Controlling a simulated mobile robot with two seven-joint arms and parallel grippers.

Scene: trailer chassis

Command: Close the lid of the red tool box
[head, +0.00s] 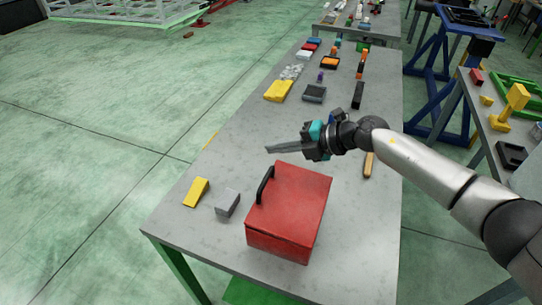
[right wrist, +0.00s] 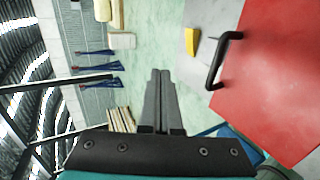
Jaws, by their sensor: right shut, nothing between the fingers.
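The red tool box (head: 295,205) stands near the front end of the grey work table. Its lid lies down over the box and appears closed; any small gap cannot be told. A black handle (head: 265,184) is at the left edge of the lid. My right gripper (head: 268,149) is shut and empty, just beyond the far side of the box and above the table, apart from it. In the right wrist view the shut fingers (right wrist: 160,75) point past the box, with the black handle (right wrist: 222,62) and red lid (right wrist: 275,75) to their right. My left gripper is out of view.
A yellow wedge (head: 196,192) and a grey block (head: 228,203) lie left of the box on the table (head: 210,240). A wooden-handled tool (head: 368,165) lies to the right, partly behind my arm. Several small items lie farther back. Another table stands at the right.

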